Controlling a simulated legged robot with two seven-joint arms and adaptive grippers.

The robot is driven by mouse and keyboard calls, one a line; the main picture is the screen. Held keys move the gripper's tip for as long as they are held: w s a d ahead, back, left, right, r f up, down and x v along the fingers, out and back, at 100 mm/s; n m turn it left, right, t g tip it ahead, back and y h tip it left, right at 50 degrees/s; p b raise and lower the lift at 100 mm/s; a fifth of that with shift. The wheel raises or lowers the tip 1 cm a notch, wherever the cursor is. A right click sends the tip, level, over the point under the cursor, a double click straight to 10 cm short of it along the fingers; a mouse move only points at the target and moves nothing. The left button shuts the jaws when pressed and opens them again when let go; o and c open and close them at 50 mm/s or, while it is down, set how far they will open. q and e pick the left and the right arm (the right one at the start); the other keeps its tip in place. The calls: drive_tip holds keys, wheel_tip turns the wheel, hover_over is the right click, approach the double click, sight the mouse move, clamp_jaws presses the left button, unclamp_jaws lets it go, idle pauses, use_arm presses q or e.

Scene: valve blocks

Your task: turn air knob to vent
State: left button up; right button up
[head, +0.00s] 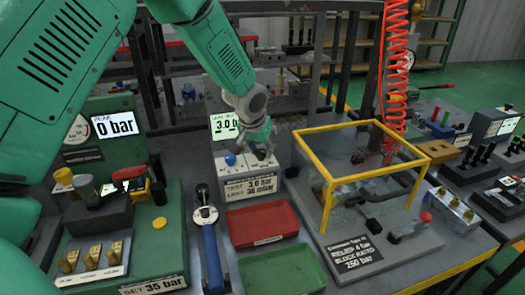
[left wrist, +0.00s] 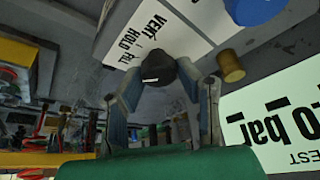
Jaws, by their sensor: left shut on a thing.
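The air knob is a small black knob (left wrist: 158,66) in the left wrist view, beside a white label (left wrist: 160,32) printed VENT, HOLD and FILL. My left gripper (left wrist: 163,84) has its two fingers on either side of the knob, shut on it. In the head view my left gripper (head: 258,142) reaches down to the grey test block and hides the knob there. Which word the knob points to cannot be told.
A blue knob (head: 230,159) and a small brass knob (left wrist: 230,66) sit close beside the gripper. A display (head: 224,125) stands just behind. A yellow frame (head: 328,181) stands to the right. Red (head: 262,222) and green (head: 283,272) trays lie in front.

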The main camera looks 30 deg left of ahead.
use_arm(q)
drive_tip(key=shift+s+a, duration=0.1)
idle(0.7)
drive_tip(key=o, duration=1.1)
drive_tip(key=shift+s, duration=0.1)
drive_tip(key=shift+r, duration=0.1)
drive_tip(key=v, duration=1.1)
drive_tip(key=shift+s+r, duration=0.2)
drive_tip(key=shift+r, duration=0.15)
